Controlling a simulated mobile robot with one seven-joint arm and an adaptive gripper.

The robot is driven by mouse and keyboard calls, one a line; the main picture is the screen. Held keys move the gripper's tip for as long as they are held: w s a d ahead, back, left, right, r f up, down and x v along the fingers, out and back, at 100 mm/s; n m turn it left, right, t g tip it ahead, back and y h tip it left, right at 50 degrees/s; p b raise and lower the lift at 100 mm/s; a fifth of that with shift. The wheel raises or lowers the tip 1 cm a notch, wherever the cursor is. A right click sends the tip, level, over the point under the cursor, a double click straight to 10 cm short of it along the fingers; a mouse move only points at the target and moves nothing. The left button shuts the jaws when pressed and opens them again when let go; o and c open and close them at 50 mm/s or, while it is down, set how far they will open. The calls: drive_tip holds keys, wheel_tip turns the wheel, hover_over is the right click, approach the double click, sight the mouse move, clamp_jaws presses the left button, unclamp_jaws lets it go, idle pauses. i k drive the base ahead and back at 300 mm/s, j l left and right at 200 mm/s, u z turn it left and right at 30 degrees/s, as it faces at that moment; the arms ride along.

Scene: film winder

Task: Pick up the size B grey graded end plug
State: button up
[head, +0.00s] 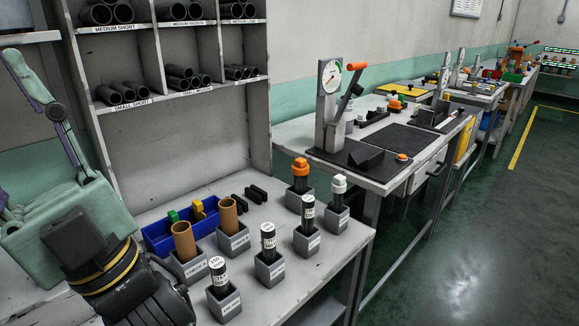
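Several small grey holder blocks stand on the near bench, and their labels are too small to read surely. Black cylinders with white printed bands stand in three of them: the front one (218,271), the middle one (268,240) and the back one (308,212). A dark plug with a pale grey-white top (339,184) stands in a block at the right, and one with an orange top (300,172) stands behind it. I cannot tell which piece is size B. My gripper (160,308) is at the lower left, apart from these pieces; its fingertips are not clearly visible.
Two brown tubes (183,240) stand in blocks before a blue bin (165,234) holding green and yellow pieces. Two black strips (256,193) lie behind. A shelf unit of black tubes (181,80) rises at the back. Another bench with a gauge press (330,100) stands beyond.

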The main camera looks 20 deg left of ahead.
sight(380, 110)
drive_tip(key=i+l+z, duration=0.35)
drive_tip(key=i+l, duration=0.3)
drive_tip(key=i+l+z, duration=0.2)
drive_tip(key=i, duration=0.5)
drive_tip(key=i+z, duration=0.25)
drive_tip(key=i, duration=0.45)
drive_tip(key=i+l+u, duration=0.1)
drive_tip(key=i+u, duration=0.2)
drive_tip(key=i+l+u, duration=0.15)
drive_tip(key=i+u, duration=0.15)
drive_tip(key=i, duration=0.15)
drive_tip(key=i+l+u, duration=0.4)
drive_tip(key=u, duration=0.3)
drive_tip(key=i+l+u, duration=0.2)
drive_tip(key=u, duration=0.15)
drive_tip(key=i+l+u, duration=0.2)
drive_tip(key=u, duration=0.2)
drive_tip(key=i+l+u, duration=0.15)
drive_tip(key=l+u, duration=0.2)
drive_tip(key=i+l+u, duration=0.1)
drive_tip(key=l+u, duration=0.2)
drive_tip(key=i+l+u, duration=0.1)
drive_tip(key=l+u, duration=0.25)
